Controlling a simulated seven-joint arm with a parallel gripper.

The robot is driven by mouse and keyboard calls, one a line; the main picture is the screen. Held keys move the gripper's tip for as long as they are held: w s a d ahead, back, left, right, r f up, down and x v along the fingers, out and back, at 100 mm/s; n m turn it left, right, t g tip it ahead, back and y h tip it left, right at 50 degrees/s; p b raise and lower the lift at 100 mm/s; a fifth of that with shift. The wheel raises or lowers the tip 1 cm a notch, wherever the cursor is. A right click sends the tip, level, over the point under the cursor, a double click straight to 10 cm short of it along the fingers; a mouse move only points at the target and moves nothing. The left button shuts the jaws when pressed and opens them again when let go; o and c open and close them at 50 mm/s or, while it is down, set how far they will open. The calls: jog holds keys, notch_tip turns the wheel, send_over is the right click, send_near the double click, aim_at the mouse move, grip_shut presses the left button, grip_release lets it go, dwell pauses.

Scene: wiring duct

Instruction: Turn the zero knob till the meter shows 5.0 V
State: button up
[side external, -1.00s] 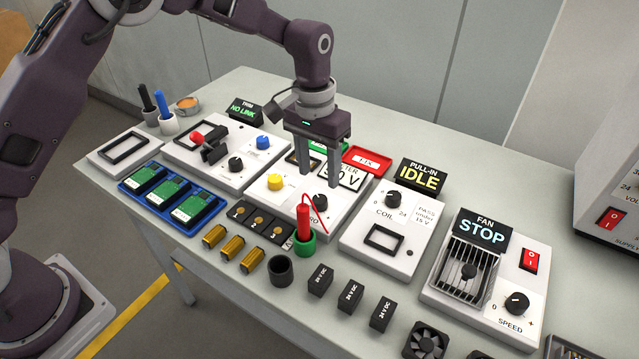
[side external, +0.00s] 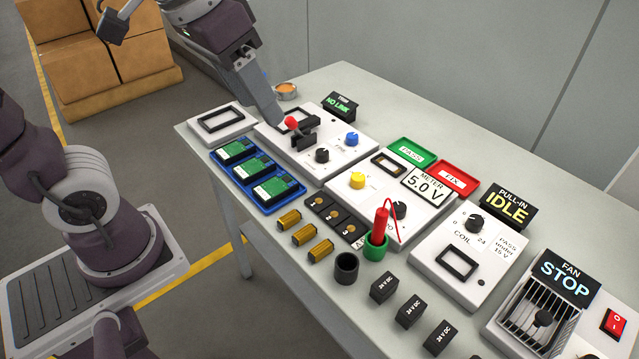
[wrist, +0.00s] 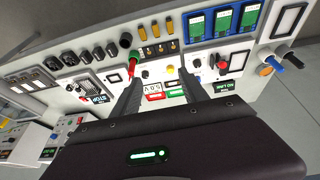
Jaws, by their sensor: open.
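The meter (side external: 427,184) reads 5.0 V; it also shows upside down in the wrist view (wrist: 154,87). The zero knob (side external: 399,210) is a black round knob in front of the meter, on the same white panel. The red probe partly covers it and its lettering in the side view. My gripper (side external: 279,117) is well to the left of the knob, its fingers near the red-tipped lever in the picture; their height is hard to tell. In the wrist view my gripper (wrist: 159,72) has its fingers spread apart, with nothing between them.
A red probe (side external: 381,224) with a curled lead stands in a green holder (side external: 376,248), close beside the knob. A yellow button (side external: 357,180) shares the panel. Green PASS (side external: 411,152) and red FIX (side external: 454,178) trays lie behind. The red-tipped lever (side external: 291,122) stands up on the left panel.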

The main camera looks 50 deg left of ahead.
jog(key=s+a+f+t, duration=0.1)
jog(key=s+f, duration=0.1)
jog(key=s, duration=0.6)
jog(key=shift+s+a+f+y, duration=0.25)
jog(key=shift+a+f+y, duration=0.05)
jog(key=shift+a, duration=0.1)
